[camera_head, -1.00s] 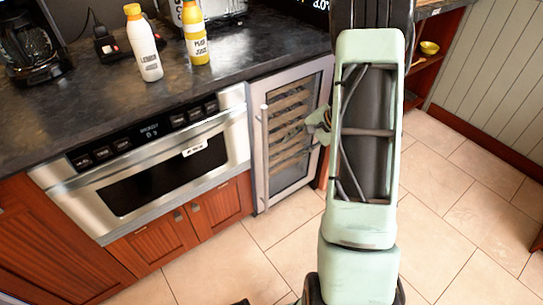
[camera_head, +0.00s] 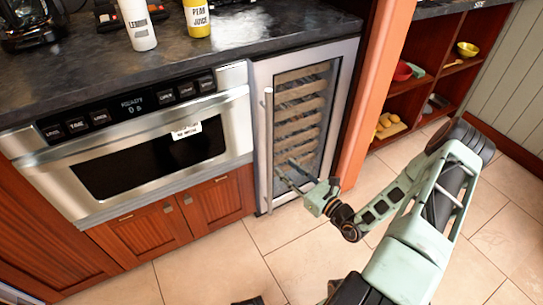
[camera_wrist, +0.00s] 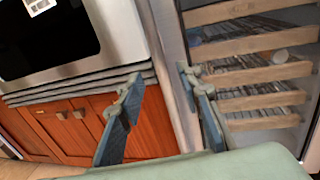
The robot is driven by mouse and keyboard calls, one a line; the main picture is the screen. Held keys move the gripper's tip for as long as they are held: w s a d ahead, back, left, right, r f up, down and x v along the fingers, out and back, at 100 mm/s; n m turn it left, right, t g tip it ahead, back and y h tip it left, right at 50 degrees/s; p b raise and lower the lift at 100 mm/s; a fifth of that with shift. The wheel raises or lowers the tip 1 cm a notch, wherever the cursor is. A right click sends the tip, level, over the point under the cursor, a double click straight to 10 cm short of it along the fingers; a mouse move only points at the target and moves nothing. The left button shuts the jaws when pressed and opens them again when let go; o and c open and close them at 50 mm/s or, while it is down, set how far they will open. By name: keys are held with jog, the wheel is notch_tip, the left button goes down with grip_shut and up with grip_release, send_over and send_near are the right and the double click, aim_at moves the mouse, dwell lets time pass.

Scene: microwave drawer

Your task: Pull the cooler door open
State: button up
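The cooler (camera_head: 300,125) has a closed glass door in a steel frame, with wooden shelf fronts showing through the glass. Its vertical bar handle (camera_head: 269,150) runs down the left side of the door. My gripper (camera_head: 288,172) is in front of the lower part of the door, just right of the handle in the head view. In the wrist view my gripper (camera_wrist: 158,88) is open, its two fingers spread apart. An upright steel bar (camera_wrist: 172,75), seemingly the handle, shows between the fingers. I cannot see the fingers touching it.
A steel microwave drawer (camera_head: 140,155) is left of the cooler, above wooden cabinet doors (camera_head: 155,235). A dark counter (camera_head: 270,35) with bottles runs above. An orange-red panel (camera_head: 375,95) and open shelves are to the right. The tiled floor in front is clear.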

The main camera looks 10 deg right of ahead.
aim_at(271, 156)
jog(key=b+x, duration=0.2)
jog(key=x, duration=0.7)
jog(key=shift+w+a, duration=0.15)
grip_shut()
